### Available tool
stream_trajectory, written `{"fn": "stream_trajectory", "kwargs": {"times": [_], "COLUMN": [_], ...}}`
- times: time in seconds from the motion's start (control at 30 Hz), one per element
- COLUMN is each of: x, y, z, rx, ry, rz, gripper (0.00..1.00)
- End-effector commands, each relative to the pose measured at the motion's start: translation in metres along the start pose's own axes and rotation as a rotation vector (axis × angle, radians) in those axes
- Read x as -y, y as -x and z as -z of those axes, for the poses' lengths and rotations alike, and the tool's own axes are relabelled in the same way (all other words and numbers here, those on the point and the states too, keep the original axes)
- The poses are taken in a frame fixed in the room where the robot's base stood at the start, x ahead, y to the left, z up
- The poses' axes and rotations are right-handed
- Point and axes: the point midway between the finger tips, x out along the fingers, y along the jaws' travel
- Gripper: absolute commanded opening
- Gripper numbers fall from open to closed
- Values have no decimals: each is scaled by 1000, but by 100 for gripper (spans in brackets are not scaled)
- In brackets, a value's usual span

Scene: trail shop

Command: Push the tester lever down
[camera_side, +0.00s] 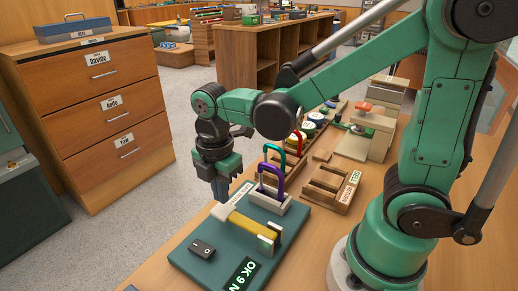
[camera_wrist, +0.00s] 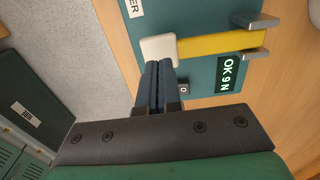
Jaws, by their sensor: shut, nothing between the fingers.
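The tester is a teal plate (camera_side: 190,259) on the bench. Its yellow lever (camera_side: 247,228) lies across it, with a white end pad (camera_side: 221,212) and a metal bracket (camera_side: 270,236) at the other end. The lever looks about level and low over the plate. My gripper (camera_side: 220,198) points down with its fingers shut and empty at the white pad. In the wrist view the fingertips (camera_wrist: 160,64) meet the edge of the white pad (camera_wrist: 158,48); the yellow lever (camera_wrist: 222,43) runs right from it. I cannot tell whether they touch.
The tester's display (camera_side: 243,274) reads "OK 9 N". A black switch (camera_side: 203,249) sits on the plate. A drawer cabinet (camera_side: 92,100) stands left across the floor.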

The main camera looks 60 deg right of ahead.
Motion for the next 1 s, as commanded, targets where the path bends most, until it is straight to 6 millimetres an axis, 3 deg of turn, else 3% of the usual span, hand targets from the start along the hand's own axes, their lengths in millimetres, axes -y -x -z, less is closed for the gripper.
{"fn": "stream_trajectory", "kwargs": {"times": [0.17, 0.63, 1.0], "x": [0, 0, 0], "y": [2, 47, 50], "z": [0, 0, 0], "rx": [0, 0, 0], "ry": [0, 0, 0], "rz": [0, 0, 0], "gripper": [0, 0, 0]}}
